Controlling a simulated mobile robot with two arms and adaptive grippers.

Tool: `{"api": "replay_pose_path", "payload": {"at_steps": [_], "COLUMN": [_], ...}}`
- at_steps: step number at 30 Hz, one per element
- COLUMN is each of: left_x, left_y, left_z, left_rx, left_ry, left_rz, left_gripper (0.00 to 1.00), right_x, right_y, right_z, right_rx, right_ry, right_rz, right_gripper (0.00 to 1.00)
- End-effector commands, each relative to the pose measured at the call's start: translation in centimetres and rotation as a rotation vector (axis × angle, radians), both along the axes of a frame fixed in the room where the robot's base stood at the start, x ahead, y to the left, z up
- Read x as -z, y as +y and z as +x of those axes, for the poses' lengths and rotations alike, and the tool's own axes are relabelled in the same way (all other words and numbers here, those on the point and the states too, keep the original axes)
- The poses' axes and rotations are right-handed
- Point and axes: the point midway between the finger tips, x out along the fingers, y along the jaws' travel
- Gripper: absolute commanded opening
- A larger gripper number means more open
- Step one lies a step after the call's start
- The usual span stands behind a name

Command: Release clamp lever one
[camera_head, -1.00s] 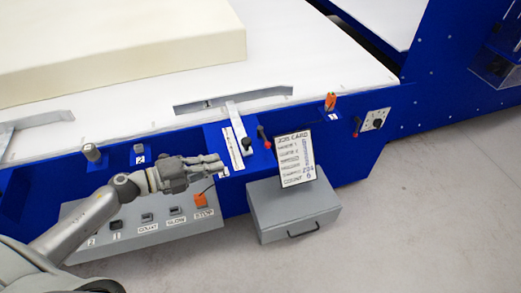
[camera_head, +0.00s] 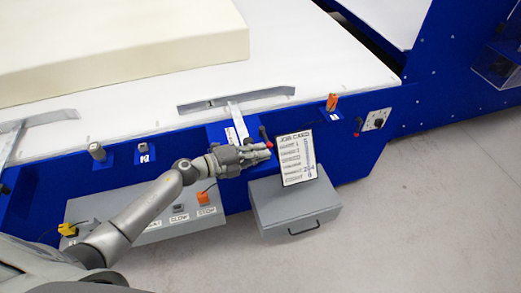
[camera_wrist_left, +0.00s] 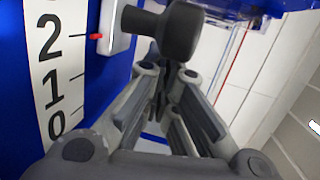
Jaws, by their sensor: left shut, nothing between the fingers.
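My left gripper (camera_head: 269,151) is shut and empty, pointing right in front of the rail. In the left wrist view its fingers (camera_wrist_left: 165,80) reach toward a dark round knob (camera_wrist_left: 168,32), which overlaps the fingertips; I cannot tell if they touch. My right gripper is not in view.
A white scale strip (camera_wrist_left: 55,75) has a red pointer near 2. A grey button panel (camera_head: 175,228) lies below my arm. A cream foam block (camera_head: 120,50) rests on the white table (camera_head: 320,60).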

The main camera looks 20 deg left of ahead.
Motion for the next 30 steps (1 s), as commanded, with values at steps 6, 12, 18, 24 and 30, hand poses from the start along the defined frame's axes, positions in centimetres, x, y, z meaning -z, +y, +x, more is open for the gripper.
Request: {"api": "replay_pose_path", "payload": {"at_steps": [6, 12, 18, 24, 30], "left_x": [0.1, 0.1, -0.1, -0.4, -0.5], "left_y": [-0.3, -0.3, -0.5, -1.5, -3.1], "left_z": [0.3, 0.3, 0.3, 0.5, 1.2], "left_rx": [0.000, 0.000, -0.024, -0.111, -0.268], "left_ry": [-0.001, 0.000, 0.001, 0.002, 0.003], "left_rz": [0.001, 0.000, 0.000, -0.002, -0.004], "left_gripper": [0.00, 0.00, 0.00, 0.00, 0.00], "right_x": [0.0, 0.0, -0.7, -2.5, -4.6], "right_y": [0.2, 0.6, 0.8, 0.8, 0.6], "right_z": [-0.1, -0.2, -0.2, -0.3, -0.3], "right_rx": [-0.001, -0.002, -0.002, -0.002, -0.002], "right_ry": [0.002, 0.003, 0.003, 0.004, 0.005], "right_rz": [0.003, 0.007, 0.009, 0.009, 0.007], "right_gripper": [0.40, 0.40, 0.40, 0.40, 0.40]}}
